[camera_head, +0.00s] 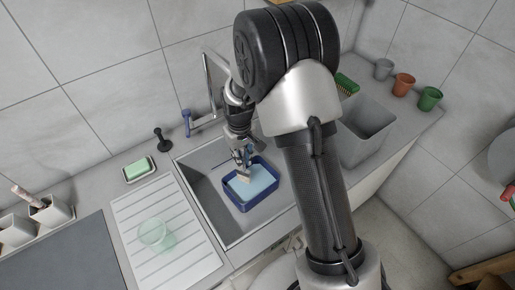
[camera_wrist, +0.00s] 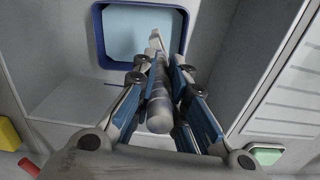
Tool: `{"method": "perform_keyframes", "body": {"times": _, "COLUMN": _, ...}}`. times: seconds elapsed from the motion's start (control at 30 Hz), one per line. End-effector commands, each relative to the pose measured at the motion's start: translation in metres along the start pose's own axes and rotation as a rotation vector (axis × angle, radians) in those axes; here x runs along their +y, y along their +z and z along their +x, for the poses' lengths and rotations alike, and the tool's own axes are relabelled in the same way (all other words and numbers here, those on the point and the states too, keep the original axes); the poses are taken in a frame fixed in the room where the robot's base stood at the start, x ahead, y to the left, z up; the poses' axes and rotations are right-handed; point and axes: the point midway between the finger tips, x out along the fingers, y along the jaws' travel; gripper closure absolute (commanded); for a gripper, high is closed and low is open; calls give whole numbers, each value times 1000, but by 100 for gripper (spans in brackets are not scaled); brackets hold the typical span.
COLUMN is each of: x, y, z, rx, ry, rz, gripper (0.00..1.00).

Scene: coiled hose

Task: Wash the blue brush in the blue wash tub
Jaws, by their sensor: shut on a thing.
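The blue wash tub (camera_head: 272,203) stands in the sink and holds pale blue water (camera_head: 262,179). Its dark blue rim also shows in the wrist view (camera_wrist: 99,40). My gripper (camera_head: 240,158) is above the tub, shut on a brush with a grey-blue handle (camera_wrist: 160,96). The brush's pale tip (camera_wrist: 155,42) points away from my gripper and overlaps the water in the wrist view. In the head view its beige end (camera_head: 243,175) is over or at the water; I cannot tell whether it touches. My fingers cover part of the handle.
The faucet (camera_head: 207,85) and a blue upright item (camera_head: 187,120) stand behind the sink. A clear green glass (camera_head: 153,233) stands on the ribbed drainboard (camera_head: 185,262). A green sponge (camera_head: 138,168) lies nearby.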

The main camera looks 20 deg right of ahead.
Motion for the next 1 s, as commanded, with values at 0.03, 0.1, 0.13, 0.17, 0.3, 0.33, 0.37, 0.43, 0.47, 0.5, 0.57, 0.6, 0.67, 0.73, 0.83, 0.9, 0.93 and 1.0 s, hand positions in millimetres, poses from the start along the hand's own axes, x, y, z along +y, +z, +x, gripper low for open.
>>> {"method": "perform_keyframes", "body": {"times": 0.03, "x": 0, "y": 0, "z": 0, "rx": 0, "ry": 0, "rz": 0, "gripper": 100}}
{"method": "perform_keyframes", "body": {"times": 0.1, "x": 0, "y": 0, "z": 2, "rx": 0, "ry": 0, "rz": 0, "gripper": 100}}
{"method": "perform_keyframes", "body": {"times": 0.13, "x": 0, "y": 0, "z": 3, "rx": 0, "ry": 0, "rz": 0, "gripper": 100}}
{"method": "perform_keyframes", "body": {"times": 0.17, "x": 0, "y": 0, "z": 4, "rx": 0, "ry": 0, "rz": 0, "gripper": 100}}
{"method": "perform_keyframes", "body": {"times": 0.3, "x": 0, "y": 0, "z": 11, "rx": -1, "ry": 0, "rz": 0, "gripper": 100}}
{"method": "perform_keyframes", "body": {"times": 0.33, "x": 0, "y": 0, "z": 14, "rx": -1, "ry": 0, "rz": 0, "gripper": 100}}
{"method": "perform_keyframes", "body": {"times": 0.37, "x": 0, "y": 0, "z": 16, "rx": -1, "ry": 0, "rz": 0, "gripper": 100}}
{"method": "perform_keyframes", "body": {"times": 0.43, "x": 0, "y": 0, "z": 22, "rx": -1, "ry": 0, "rz": 1, "gripper": 100}}
{"method": "perform_keyframes", "body": {"times": 0.47, "x": 0, "y": 0, "z": 25, "rx": -1, "ry": 0, "rz": 1, "gripper": 100}}
{"method": "perform_keyframes", "body": {"times": 0.5, "x": 0, "y": 0, "z": 29, "rx": -1, "ry": 0, "rz": 1, "gripper": 100}}
{"method": "perform_keyframes", "body": {"times": 0.57, "x": 0, "y": 0, "z": 36, "rx": -1, "ry": 0, "rz": 1, "gripper": 100}}
{"method": "perform_keyframes", "body": {"times": 0.6, "x": 0, "y": 0, "z": 40, "rx": -1, "ry": 0, "rz": 1, "gripper": 100}}
{"method": "perform_keyframes", "body": {"times": 0.67, "x": 0, "y": 0, "z": 46, "rx": 0, "ry": 0, "rz": 1, "gripper": 100}}
{"method": "perform_keyframes", "body": {"times": 0.73, "x": 0, "y": 1, "z": 52, "rx": -1, "ry": 0, "rz": 1, "gripper": 100}}
{"method": "perform_keyframes", "body": {"times": 0.83, "x": 0, "y": 1, "z": 62, "rx": -1, "ry": 0, "rz": 1, "gripper": 100}}
{"method": "perform_keyframes", "body": {"times": 0.9, "x": 0, "y": 1, "z": 70, "rx": -1, "ry": 0, "rz": 1, "gripper": 100}}
{"method": "perform_keyframes", "body": {"times": 0.93, "x": 0, "y": 1, "z": 73, "rx": -1, "ry": 0, "rz": 1, "gripper": 100}}
{"method": "perform_keyframes", "body": {"times": 1.0, "x": 0, "y": 1, "z": 80, "rx": 0, "ry": 0, "rz": 1, "gripper": 100}}
